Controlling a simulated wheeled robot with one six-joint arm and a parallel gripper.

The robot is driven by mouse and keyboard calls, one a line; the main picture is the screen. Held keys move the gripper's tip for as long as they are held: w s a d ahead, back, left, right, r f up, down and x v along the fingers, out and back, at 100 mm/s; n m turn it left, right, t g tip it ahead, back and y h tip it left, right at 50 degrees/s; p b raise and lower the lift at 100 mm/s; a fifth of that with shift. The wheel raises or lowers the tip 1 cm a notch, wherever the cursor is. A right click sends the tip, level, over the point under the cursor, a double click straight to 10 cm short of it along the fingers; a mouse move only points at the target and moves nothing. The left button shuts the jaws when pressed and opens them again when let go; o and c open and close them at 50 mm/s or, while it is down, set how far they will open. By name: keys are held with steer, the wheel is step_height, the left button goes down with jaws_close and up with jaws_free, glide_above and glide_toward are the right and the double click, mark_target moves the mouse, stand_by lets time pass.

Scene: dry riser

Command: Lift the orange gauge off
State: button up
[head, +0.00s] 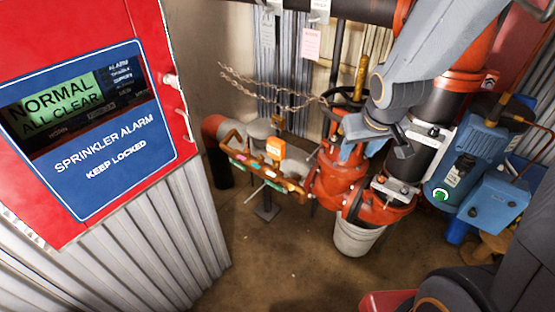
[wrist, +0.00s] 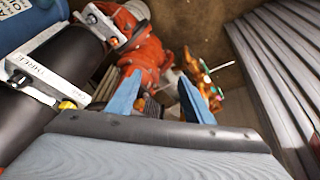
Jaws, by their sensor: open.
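The orange gauge (head: 276,147) is a small boxy orange piece standing above the orange-brown pipe rack (head: 290,184), left of the red valve. My gripper (head: 361,149) is to its right in the head view, in front of the red valve (head: 340,172), and apart from the gauge. In the wrist view my gripper (wrist: 160,100) has its two blue fingers spread with nothing held between them. Orange parts show beyond the right finger there, but I cannot tell for sure which is the gauge.
A red alarm cabinet (head: 140,190) fills the left front. A chain (head: 265,90) hangs behind the gauge. A white bucket (head: 355,236) stands below the red pipework, and a blue pump (head: 465,158) is at the right. The floor (head: 280,265) in front is clear.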

steer(key=w+a+f+n+t+y+b, duration=0.1)
steer(key=w+f+n+t+b, duration=0.2)
steer(key=w+f, duration=0.6)
steer(key=n+t+y+b, duration=0.3)
steer(key=n+y+b, duration=0.3)
steer(key=y+b, duration=0.65)
glide_toward(276, 147)
steer(key=shift+y, duration=0.35)
steer(key=w, duration=0.1)
steer(key=w+a+f, duration=0.1)
steer(key=w+f, duration=0.1)
steer(key=shift+w+a, duration=0.25)
steer(key=shift+w, duration=0.15)
steer(key=shift+a, duration=0.25)
steer(key=p+x, duration=0.1)
steer(key=x, duration=0.6)
steer(key=shift+w+a+f+p, duration=0.1)
steer(key=shift+a+f+p, duration=0.05)
steer(key=shift+p, duration=0.2)
steer(key=shift+c, duration=0.4)
